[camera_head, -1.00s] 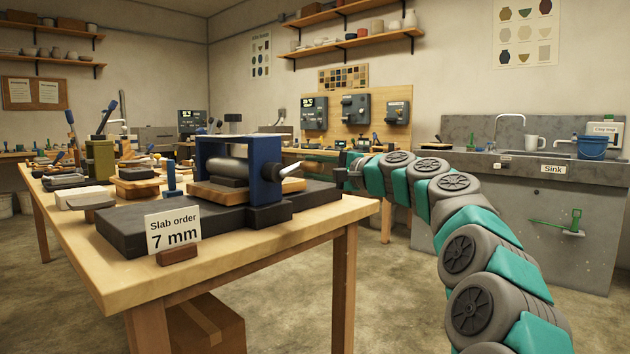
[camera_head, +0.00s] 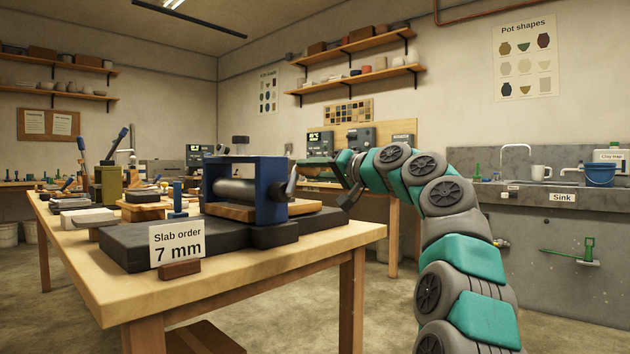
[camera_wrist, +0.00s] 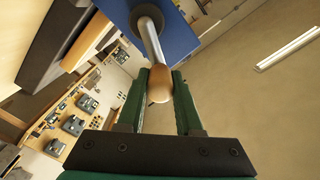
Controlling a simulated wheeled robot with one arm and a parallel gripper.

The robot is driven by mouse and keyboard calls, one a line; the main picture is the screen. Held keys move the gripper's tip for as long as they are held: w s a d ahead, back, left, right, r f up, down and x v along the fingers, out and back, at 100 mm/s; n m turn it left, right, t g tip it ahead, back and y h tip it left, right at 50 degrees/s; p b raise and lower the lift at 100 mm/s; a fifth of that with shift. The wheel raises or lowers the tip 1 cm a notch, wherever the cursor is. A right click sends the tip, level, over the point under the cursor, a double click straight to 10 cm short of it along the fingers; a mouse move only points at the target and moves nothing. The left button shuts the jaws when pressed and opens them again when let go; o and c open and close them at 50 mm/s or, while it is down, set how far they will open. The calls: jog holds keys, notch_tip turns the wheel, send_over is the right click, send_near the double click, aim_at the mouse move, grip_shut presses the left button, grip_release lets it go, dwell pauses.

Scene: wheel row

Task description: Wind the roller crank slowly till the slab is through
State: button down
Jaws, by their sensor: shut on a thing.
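The slab roller (camera_head: 270,192) has a blue frame and a grey roller (camera_head: 234,191), and stands on a dark bed (camera_head: 130,243) on the wooden table. A wooden board (camera_head: 240,211) lies under the roller. I cannot make out a separate clay slab on it. The crank (camera_head: 291,184) is on the frame's right side. In the wrist view its metal rod (camera_wrist: 151,42) ends in a wooden knob (camera_wrist: 160,84). My gripper (camera_wrist: 164,82) has its green fingers closed around that knob. In the head view my gripper (camera_head: 305,166) is at the crank, its fingertips hard to see.
A "Slab order 7 mm" card (camera_head: 178,244) stands at the table's front edge. Tools and an olive container (camera_head: 108,184) crowd the table's left. A sink counter (camera_head: 560,235) is at the right. Open floor lies between it and the table (camera_head: 330,240).

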jog(key=shift+s+a+n+b, duration=0.35)
jog(key=shift+s+n+b, duration=0.1)
jog(key=shift+n, duration=0.65)
jog(key=c, duration=0.6)
grip_release()
jog(key=shift+r, duration=0.1)
jog(key=shift+o, duration=0.2)
jog(key=b+v, duration=0.2)
jog(key=v, duration=0.3)
jog(key=shift+s+d, duration=0.2)
jog(key=shift+s, duration=0.05)
jog(key=shift+v, duration=1.05)
